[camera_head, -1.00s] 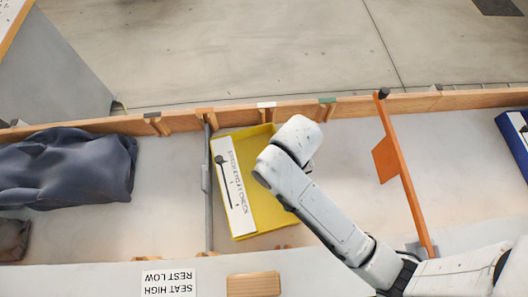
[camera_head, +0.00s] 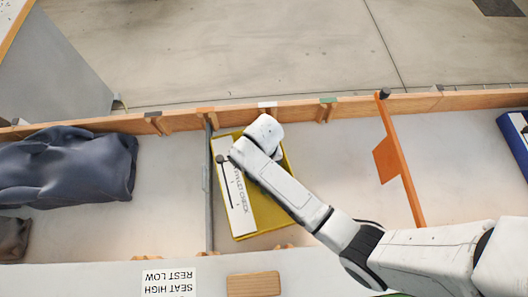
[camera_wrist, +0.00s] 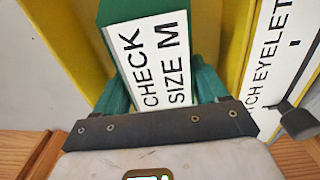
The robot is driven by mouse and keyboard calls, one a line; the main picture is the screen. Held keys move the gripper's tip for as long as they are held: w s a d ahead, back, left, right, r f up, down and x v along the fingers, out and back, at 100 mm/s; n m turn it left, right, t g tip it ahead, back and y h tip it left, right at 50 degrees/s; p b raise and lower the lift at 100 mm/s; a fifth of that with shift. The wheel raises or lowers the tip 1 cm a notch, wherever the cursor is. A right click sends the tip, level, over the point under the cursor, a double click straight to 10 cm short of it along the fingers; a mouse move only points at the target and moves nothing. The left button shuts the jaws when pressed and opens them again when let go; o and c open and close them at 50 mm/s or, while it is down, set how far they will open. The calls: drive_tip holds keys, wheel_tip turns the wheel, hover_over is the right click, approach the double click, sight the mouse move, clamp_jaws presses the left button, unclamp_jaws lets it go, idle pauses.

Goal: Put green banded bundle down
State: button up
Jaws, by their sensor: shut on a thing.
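The green banded bundle (camera_wrist: 118,12) shows in the wrist view, with a white band reading "CHECK SIZE M" across it. My gripper (camera_wrist: 160,92) is shut on it, with dark green parts on both sides of the band. The bundle is over the yellow tray (camera_wrist: 232,50); whether it touches the tray floor I cannot tell. In the head view my wrist (camera_head: 264,134) is above the tray (camera_head: 250,232), and hides the jaws and the bundle. The tray carries a white label strip along its left side.
A grey divider rod (camera_head: 208,190) stands left of the tray, and a wooden rail (camera_head: 185,121) runs behind it. A dark blue cloth bag (camera_head: 70,165) lies at the left. An orange bar with a flag (camera_head: 402,165) stands at the right. Bench surface between tray and bar is clear.

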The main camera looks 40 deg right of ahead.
drive_tip(key=shift+f, duration=0.15)
drive_tip(key=o, duration=1.3)
wheel_tip(320, 180, up, 12)
drive_tip(key=s+d+n, duration=0.1)
drive_tip(key=s+d, duration=0.1)
drive_tip(key=s, duration=0.3)
drive_tip(key=s+d+n, duration=0.1)
drive_tip(key=s+d, duration=0.1)
drive_tip(key=s, duration=0.4)
drive_tip(key=s+d+n+t, duration=0.1)
drive_tip(key=s+d+n, duration=0.1)
drive_tip(key=s, duration=0.3)
drive_tip(key=shift+s+d+r, duration=0.3)
drive_tip(key=shift+s+r, duration=0.05)
drive_tip(key=shift+r, duration=0.05)
